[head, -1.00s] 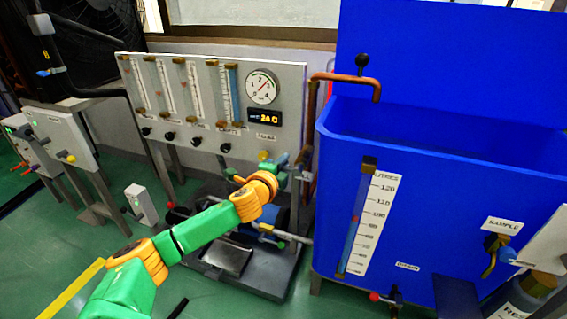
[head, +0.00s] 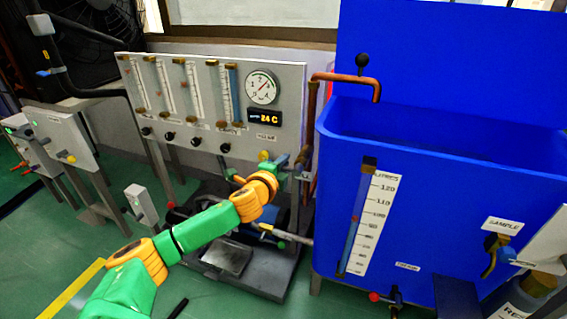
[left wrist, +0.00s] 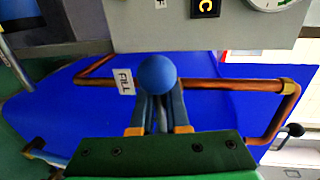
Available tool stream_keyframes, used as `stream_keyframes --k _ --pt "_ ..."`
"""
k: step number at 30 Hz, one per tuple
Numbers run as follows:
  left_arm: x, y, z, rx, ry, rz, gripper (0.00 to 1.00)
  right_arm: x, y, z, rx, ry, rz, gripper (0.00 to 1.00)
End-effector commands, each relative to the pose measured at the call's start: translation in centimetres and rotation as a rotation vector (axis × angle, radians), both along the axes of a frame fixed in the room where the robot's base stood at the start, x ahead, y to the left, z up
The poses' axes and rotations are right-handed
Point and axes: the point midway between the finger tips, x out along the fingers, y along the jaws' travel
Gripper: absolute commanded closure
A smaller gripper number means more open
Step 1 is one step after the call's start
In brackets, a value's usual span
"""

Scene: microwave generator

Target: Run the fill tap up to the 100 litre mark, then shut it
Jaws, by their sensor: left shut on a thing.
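The fill tap shows in the left wrist view as a blue ball knob (left wrist: 156,74) in front of a copper pipe, beside a FILL label (left wrist: 125,81). My left gripper (left wrist: 158,105) is shut on the tap's handle, with the ball beyond its fingertips. In the head view my left gripper (head: 292,166) is at the pipe left of the blue tank (head: 430,220); its fingertips are hard to make out. The tank's sight tube (head: 356,222) stands beside a litre scale (head: 376,222) marked up to 120. I cannot read the water level surely. My right gripper is not in view.
A copper spout (head: 376,92) hangs over the tank's rim; no stream shows clearly. A panel (head: 283,95) with flow tubes, a dial and a readout stands behind my left arm. A sample tap (head: 492,250) and a drain valve (head: 388,297) are on the tank's front.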

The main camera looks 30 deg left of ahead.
Motion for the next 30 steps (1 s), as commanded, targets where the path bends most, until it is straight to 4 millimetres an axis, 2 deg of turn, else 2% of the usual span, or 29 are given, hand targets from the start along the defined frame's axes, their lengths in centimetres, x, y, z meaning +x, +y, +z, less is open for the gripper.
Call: stream_keyframes --k 3,7,12,17,23,24,26,27,30 --pt "0.0 0.0 0.0 0.006 0.007 0.000 1.00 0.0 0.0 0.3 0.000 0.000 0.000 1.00" --pt "0.0 0.0 1.1 0.093 0.029 0.000 1.00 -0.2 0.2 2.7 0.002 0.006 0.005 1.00" --pt "0.0 -0.1 1.7 0.241 0.064 -0.001 1.00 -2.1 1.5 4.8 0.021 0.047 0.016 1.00" --pt "0.0 -0.1 1.4 0.291 0.073 -0.002 1.00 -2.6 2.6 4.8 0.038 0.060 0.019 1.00" --pt "0.0 -0.1 1.3 0.291 0.071 -0.001 1.00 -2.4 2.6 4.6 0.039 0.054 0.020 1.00" --pt "0.0 -0.1 1.3 0.290 0.071 -0.001 0.76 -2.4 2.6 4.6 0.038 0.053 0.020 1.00" --pt "0.0 -0.1 1.3 0.290 0.071 -0.001 0.60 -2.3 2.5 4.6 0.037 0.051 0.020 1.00" --pt "0.0 -0.1 1.3 0.290 0.071 -0.001 0.56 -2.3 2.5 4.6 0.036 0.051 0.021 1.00" --pt "0.0 -0.1 1.3 0.289 0.071 -0.001 0.56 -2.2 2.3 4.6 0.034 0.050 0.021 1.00"
